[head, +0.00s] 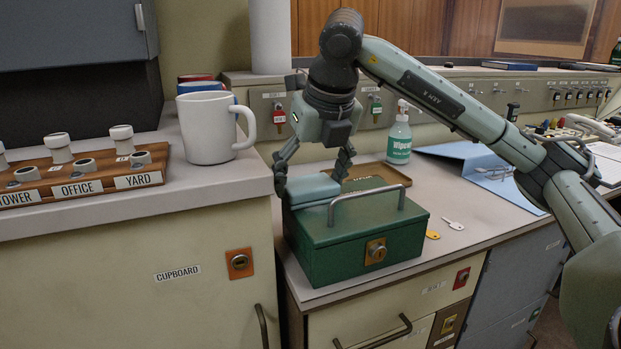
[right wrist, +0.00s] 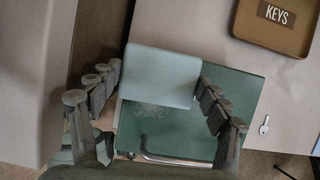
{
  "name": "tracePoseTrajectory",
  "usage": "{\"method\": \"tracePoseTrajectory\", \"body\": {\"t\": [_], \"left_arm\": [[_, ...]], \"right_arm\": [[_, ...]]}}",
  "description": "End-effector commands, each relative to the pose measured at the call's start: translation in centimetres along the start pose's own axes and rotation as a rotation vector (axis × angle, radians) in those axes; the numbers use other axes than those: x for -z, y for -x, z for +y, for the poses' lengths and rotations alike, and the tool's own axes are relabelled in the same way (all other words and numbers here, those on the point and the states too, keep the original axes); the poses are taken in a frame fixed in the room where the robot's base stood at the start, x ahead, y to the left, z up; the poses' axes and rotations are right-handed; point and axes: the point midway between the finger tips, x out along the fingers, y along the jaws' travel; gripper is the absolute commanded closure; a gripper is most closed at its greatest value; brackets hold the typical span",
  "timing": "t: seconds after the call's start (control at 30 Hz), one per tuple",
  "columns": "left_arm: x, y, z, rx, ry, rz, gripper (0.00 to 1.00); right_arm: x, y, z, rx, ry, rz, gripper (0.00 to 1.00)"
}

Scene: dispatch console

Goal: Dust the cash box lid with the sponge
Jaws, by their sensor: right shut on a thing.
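The green cash box (head: 347,240) stands shut on the lower desk, with a metal handle on its lid and a brass lock in front. My right gripper (head: 314,178) is above the left part of the lid. It is shut on a pale blue sponge (head: 311,189), which lies flat at the lid or just over it; I cannot tell if it touches. In the right wrist view the sponge (right wrist: 162,76) sits between the fingers, over the back left of the lid (right wrist: 185,132). A speckled grey dust patch (right wrist: 150,110) shows on the lid near the sponge's front edge. My left gripper is not in view.
A higher cupboard top (head: 230,170) with a white mug (head: 208,127) is close left of the box. A brown keys tray (head: 384,190) is behind it.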

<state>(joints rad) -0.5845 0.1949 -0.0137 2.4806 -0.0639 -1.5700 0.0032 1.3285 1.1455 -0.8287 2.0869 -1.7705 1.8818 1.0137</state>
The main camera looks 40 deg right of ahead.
Motion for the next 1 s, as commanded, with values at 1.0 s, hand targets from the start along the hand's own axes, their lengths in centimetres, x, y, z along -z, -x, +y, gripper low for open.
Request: {"method": "tracePoseTrajectory", "body": {"t": [1.0], "left_arm": [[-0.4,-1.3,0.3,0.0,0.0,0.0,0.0]], "right_arm": [[5.8,2.1,0.1,0.001,0.002,0.003,0.46]]}}
